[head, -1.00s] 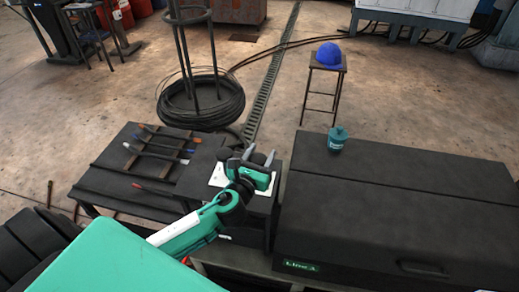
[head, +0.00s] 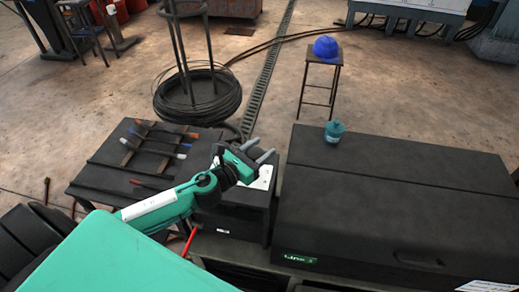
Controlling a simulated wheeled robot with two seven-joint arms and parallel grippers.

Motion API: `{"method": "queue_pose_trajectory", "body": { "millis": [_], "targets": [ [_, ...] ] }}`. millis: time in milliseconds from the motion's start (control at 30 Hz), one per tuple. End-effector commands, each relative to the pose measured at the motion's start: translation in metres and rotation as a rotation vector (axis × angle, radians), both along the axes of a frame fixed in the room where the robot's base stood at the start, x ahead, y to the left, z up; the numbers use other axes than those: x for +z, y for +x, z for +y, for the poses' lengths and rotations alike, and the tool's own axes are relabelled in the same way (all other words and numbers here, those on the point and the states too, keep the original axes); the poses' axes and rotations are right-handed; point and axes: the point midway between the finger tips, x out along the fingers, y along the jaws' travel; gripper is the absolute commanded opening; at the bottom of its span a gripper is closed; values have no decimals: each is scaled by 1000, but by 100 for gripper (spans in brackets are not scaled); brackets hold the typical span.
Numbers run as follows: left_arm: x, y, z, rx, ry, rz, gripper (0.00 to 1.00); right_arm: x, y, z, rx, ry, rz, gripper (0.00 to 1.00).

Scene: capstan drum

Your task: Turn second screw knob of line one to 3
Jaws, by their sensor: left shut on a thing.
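My left gripper (head: 259,157) reaches in from the left over a small black box (head: 240,198) with a white plate (head: 264,177) on top. Its two grey fingers point up and to the right over the plate and are closed on a knob there. The gripper and wrist hide the knob, so its number marks and pointer cannot be read. I cannot tell from the picture which knob in the row it is. My right gripper is not in view.
A long black cabinet (head: 390,205) with a green line label (head: 300,259) and a teal cup (head: 334,131) stands right. A dark bench (head: 95,180) holding several tools stands left. Behind are a cable coil (head: 197,98) and a stool (head: 322,65) with a blue cap (head: 326,47).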

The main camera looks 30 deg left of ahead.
Motion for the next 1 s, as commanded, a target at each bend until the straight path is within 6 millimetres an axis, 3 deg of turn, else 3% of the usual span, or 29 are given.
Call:
{"method": "queue_pose_trajectory", "body": {
  "millis": [167,200,300,667,1000],
  "targets": [
    [-1,0,0,0,-1,1,24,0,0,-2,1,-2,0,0],
    [-1,0,0,0,-1,1,53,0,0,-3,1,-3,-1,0],
    [-1,0,0,1,-1,1,68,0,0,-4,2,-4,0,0],
    [-2,-4,2,2,1,1,68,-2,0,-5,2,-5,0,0],
    [-5,-45,15,2,2,3,68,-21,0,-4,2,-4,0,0]
  ]
}}
